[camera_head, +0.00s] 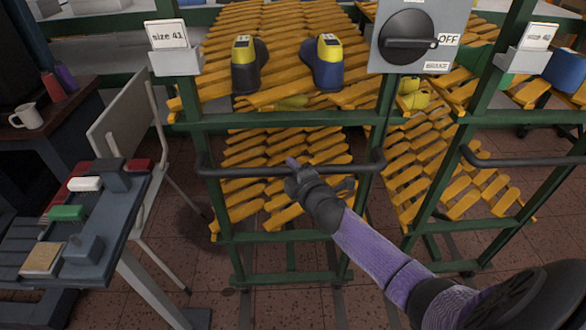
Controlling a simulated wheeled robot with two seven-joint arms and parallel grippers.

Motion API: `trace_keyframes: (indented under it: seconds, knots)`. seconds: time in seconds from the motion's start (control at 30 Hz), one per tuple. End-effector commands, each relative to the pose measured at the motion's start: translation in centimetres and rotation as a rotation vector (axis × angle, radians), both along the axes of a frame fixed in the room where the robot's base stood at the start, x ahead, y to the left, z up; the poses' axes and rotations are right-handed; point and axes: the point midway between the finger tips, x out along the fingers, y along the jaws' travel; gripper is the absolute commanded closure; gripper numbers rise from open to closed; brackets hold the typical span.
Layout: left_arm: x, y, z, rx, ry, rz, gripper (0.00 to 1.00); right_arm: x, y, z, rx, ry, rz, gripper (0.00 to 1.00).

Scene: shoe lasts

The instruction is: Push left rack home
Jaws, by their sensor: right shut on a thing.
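The left rack (285,121) is a green metal frame with slanted yellow slats and a dark horizontal push handle (240,172) across its front. A "size 41" card (166,34) is fixed at its upper left. My right gripper (296,172) is shut on the handle near its middle, its arm reaching in from the lower right. Two dark shoe lasts with yellow tops, one on the left (247,66) and one on the right (324,64), stand on the upper slats. My left gripper is not in view.
Another green rack (440,170) with its own handle (520,160) stands close on the right. A grey switch box (412,38) marked OFF hangs between them. A chair (120,120) and a bench with brushes (95,230) stand left. Tiled floor shows below.

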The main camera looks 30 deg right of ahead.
Motion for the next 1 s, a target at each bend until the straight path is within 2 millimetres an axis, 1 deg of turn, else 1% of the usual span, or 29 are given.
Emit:
trace_keyframes:
  seconds: [0.5, 0.53, 0.57, 0.6, 0.67, 0.7, 0.93, 1.0]
  knots:
    - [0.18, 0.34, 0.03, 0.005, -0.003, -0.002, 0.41, 0.05, -0.08, 0.11, 0.0, -0.002, -0.001, 1.0]
    - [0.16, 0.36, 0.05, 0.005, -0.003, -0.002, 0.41, 0.05, -0.08, 0.11, 0.0, -0.002, -0.001, 0.59]
    - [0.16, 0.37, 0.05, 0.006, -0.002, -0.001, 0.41, 0.04, -0.07, 0.1, 0.0, -0.002, -0.001, 0.52]
    - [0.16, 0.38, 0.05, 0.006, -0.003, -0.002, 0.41, 0.04, -0.06, 0.08, 0.0, -0.002, -0.001, 0.44]
    - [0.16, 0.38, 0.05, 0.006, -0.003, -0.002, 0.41, 0.02, -0.05, 0.04, 0.0, -0.001, -0.001, 0.31]
    - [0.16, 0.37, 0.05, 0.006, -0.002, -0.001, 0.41, 0.01, -0.03, 0.03, 0.0, 0.0, -0.001, 0.3]
    - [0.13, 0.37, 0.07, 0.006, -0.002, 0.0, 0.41, -0.06, 0.02, -0.04, 0.001, 0.001, 0.0, 0.3]
    - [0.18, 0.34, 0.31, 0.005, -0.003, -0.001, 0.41, -0.43, 0.11, 0.09, 0.001, 0.002, 0.001, 0.3]
